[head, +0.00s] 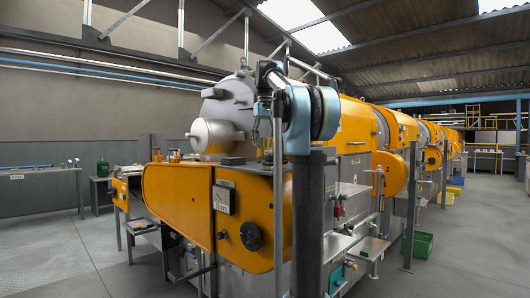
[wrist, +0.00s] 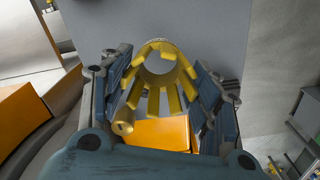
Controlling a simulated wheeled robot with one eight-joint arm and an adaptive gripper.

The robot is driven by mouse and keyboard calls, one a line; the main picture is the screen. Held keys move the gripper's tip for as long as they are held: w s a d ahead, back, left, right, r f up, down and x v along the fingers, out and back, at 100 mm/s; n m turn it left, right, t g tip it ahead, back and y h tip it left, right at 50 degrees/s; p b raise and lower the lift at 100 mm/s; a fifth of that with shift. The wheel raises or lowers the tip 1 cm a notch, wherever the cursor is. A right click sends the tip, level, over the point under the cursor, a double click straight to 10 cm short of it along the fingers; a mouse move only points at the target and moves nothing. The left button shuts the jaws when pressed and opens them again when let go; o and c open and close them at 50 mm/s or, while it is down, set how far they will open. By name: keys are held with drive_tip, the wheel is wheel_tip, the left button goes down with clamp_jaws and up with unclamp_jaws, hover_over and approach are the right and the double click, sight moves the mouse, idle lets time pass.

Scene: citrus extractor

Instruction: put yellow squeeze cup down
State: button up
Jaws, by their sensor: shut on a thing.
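The yellow squeeze cup (wrist: 158,72) is a slotted ring of several prongs, seen in the wrist view between the two dark ribbed fingers. My gripper (wrist: 163,90) is shut on it, with a finger pressed along each side. In the head view my gripper (head: 266,138) is small, above the orange machine housing, with a yellow patch of the cup (head: 265,155) just below it. What lies directly beneath the cup is hard to tell in the head view.
The orange machine housing (head: 178,195) fills the middle, with a control box (head: 224,199) on its front. A grey bench (head: 38,183) stands at the left. A green crate (head: 422,244) sits on the floor at the right.

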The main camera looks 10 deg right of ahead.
sight(265, 148)
drive_tip(key=shift+f, duration=1.7)
drive_tip(key=shift+f, duration=0.1)
drive_tip(key=o, duration=1.5)
